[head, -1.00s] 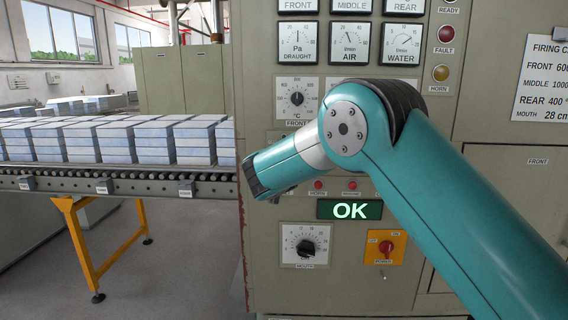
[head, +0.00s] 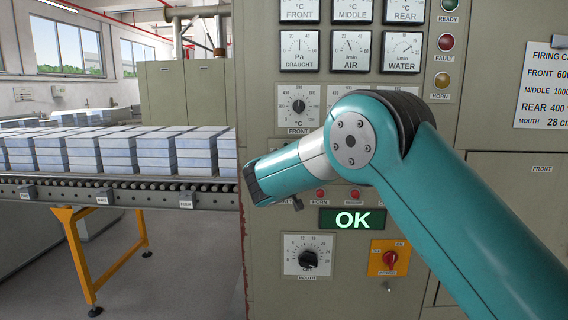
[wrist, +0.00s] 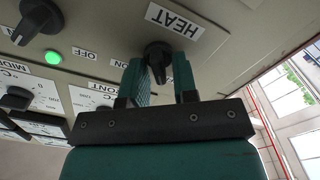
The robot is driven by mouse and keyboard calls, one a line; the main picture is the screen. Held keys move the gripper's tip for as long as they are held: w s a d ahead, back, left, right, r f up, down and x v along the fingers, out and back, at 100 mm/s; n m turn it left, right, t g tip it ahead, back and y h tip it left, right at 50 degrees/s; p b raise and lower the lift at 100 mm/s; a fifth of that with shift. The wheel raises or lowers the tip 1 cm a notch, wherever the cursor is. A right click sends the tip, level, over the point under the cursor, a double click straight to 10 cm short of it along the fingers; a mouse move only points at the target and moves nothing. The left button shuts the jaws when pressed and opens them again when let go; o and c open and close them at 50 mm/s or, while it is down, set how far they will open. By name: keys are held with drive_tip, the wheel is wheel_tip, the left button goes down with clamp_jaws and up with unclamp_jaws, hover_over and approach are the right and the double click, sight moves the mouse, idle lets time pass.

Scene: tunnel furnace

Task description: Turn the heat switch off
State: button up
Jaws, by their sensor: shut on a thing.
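The heat switch is a dark rotary knob (wrist: 157,55) below a white HEAT label (wrist: 174,19), which appears upside down in the wrist view. My gripper (wrist: 160,78) has its two green fingers on either side of this knob and is shut on it. I cannot read which mark the knob points to. In the head view my teal arm hides the gripper and the heat switch.
A lit green lamp (wrist: 52,57) and another dark knob (wrist: 37,18) are near the switch. In the head view, a green OK display (head: 352,218), a mouth dial (head: 308,260) and a red power switch (head: 390,259) sit below my arm. Bricks (head: 90,155) stand on a conveyor at left.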

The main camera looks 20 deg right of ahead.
idle(0.4)
drive_tip(key=o, duration=0.6)
drive_tip(key=b+v, duration=0.7)
drive_tip(key=v, duration=1)
drive_tip(key=shift+s, duration=0.25)
